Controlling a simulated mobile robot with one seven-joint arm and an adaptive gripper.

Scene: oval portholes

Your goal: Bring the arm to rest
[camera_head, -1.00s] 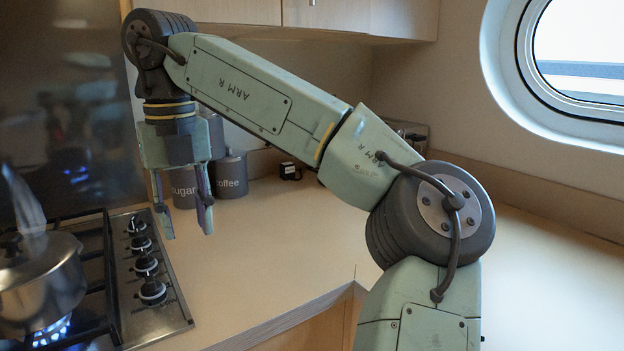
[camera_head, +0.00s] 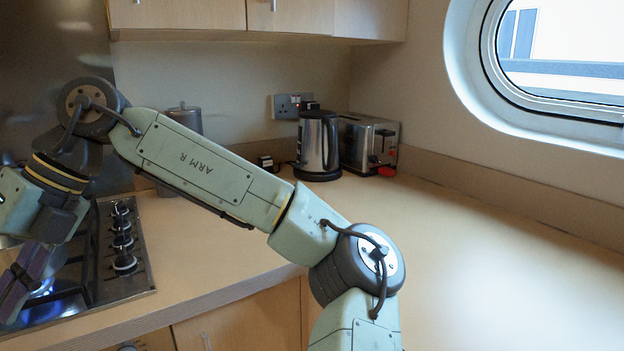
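My arm (camera_head: 195,160) is pale green, marked "ARM R", and reaches from the lower middle to the left across the worktop. Its wrist bends down at the far left. My gripper (camera_head: 22,285) hangs over the hob at the left edge, tilted down and to the left. Its purple-grey fingers overlap in this view and run close to the picture edge, so the gap between them is unclear. I see nothing held in it.
A kettle (camera_head: 318,145), a toaster (camera_head: 368,143) and a dark canister (camera_head: 184,118) stand at the back. The worktop (camera_head: 470,260) is clear on the right. Cupboards (camera_head: 300,15) hang above.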

